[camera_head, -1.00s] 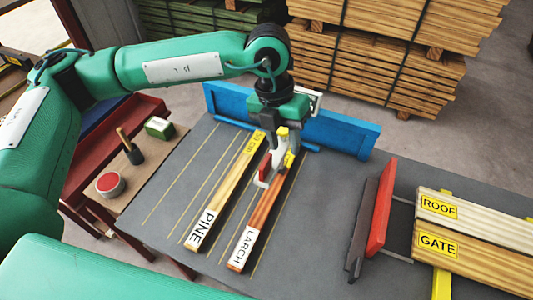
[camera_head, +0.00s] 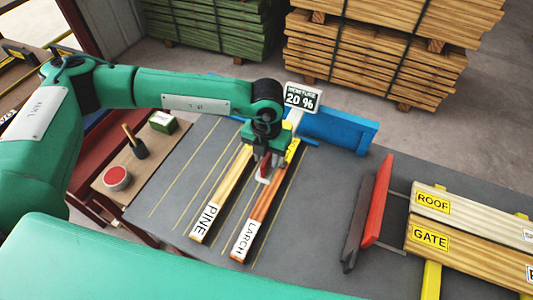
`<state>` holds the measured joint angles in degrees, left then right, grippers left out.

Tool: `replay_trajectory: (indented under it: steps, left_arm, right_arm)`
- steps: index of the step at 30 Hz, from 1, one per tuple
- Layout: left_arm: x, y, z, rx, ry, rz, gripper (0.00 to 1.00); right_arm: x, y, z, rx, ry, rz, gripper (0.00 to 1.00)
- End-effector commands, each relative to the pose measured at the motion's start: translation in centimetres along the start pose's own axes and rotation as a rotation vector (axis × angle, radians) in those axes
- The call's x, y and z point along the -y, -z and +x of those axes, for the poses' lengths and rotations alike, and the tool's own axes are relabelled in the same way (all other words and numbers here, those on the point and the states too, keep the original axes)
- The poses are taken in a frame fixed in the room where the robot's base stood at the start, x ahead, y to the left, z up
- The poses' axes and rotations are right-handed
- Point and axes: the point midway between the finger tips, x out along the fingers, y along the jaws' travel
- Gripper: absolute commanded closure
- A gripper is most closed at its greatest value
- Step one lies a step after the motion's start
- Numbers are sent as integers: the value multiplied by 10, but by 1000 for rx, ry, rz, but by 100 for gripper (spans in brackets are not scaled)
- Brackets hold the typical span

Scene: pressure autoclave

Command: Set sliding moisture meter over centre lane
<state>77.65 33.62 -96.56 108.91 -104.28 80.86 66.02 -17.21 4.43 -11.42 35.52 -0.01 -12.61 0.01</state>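The moisture meter's white-framed display (camera_head: 301,97) reads "MOISTURE 20 %" and stands at the back of the grey table, just behind my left gripper. My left gripper (camera_head: 267,164) points down over the upper part of the LARCH board (camera_head: 256,219). A small red and white part (camera_head: 264,173) shows at its fingertips; whether the fingers grip it is hidden. A yellow part (camera_head: 293,149) shows just right of the gripper. The PINE board (camera_head: 215,204) lies to the left, roughly parallel to the LARCH board. My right gripper is not in view.
A blue fence (camera_head: 340,131) runs along the table's back edge. A red upright plate (camera_head: 378,205) stands at right, before the ROOF (camera_head: 460,203) and GATE (camera_head: 465,246) boards. Yellow lines mark lanes on the grey table (camera_head: 310,220); its left part is clear.

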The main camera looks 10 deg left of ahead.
Motion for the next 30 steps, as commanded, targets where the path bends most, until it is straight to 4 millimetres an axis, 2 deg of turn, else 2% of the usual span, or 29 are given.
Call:
replay_trajectory:
  steps: [6, 13, 14, 19, 26, 30]
  left_arm:
    - [0, 0, 13, 0, 0, 0, 65]
    - [0, 0, 14, 0, 0, 0, 65]
    - [0, 0, 14, 0, 0, 0, 67]
    - [0, 0, 14, 0, 0, 0, 100]
    - [-1, 0, 14, 0, 0, -1, 100]
    - [-16, -1, 17, 0, 0, -5, 100]
  right_arm:
    - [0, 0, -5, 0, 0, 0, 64]
    - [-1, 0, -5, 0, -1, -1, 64]
    - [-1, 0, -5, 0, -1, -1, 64]
    - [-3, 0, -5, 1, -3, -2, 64]
    - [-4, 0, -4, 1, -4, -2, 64]
    - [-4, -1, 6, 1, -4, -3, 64]
